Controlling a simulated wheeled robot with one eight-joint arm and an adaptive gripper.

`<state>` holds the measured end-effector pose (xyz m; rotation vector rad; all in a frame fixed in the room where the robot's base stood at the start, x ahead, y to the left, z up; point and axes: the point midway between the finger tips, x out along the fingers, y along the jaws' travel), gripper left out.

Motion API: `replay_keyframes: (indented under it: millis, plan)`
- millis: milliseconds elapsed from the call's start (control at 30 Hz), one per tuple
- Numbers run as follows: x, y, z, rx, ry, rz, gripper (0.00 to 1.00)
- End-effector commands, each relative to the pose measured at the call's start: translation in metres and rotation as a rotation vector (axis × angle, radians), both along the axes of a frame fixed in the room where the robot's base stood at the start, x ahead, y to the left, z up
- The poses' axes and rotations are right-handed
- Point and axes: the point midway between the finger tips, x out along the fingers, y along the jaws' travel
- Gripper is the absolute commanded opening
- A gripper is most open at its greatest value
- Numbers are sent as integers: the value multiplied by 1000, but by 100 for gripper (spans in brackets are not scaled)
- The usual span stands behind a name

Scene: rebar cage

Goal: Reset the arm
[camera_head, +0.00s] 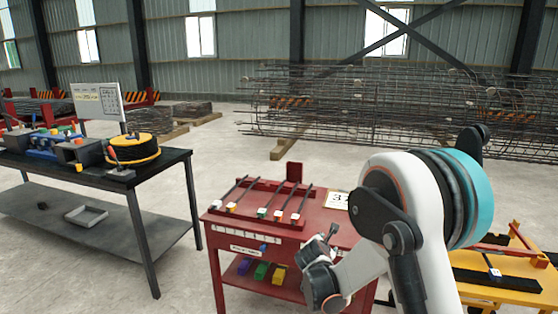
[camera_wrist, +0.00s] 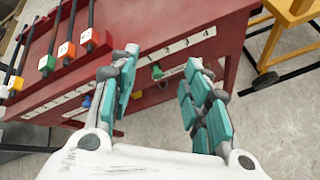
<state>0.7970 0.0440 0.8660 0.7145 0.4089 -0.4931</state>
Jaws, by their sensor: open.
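My gripper (camera_wrist: 160,88) is open and empty in the wrist view, its two teal-padded fingers spread apart. It faces the front edge of the red table (camera_wrist: 205,25). In the head view my white and teal arm reaches across the lower right. My gripper (camera_head: 323,240) shows there just in front of the red table (camera_head: 320,208), near its right front; its fingers are small and partly hidden.
Dark rods with coloured tags (camera_head: 265,212) lie on the red table's rack, with coloured bins (camera_head: 262,271) below. A black workbench (camera_head: 150,170) stands left, a yellow table (camera_head: 500,290) right. Rebar cages (camera_head: 380,105) lie behind. Open floor (camera_head: 225,150) separates the workbench and red table.

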Motion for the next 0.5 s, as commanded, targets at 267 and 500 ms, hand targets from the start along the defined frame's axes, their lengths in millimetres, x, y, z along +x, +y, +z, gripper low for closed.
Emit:
replay_keyframes:
  millis: [267,500]
  plan:
    - [-54,-24,75,339,-29,-213,44]
    - [-114,-39,123,626,-52,-411,44]
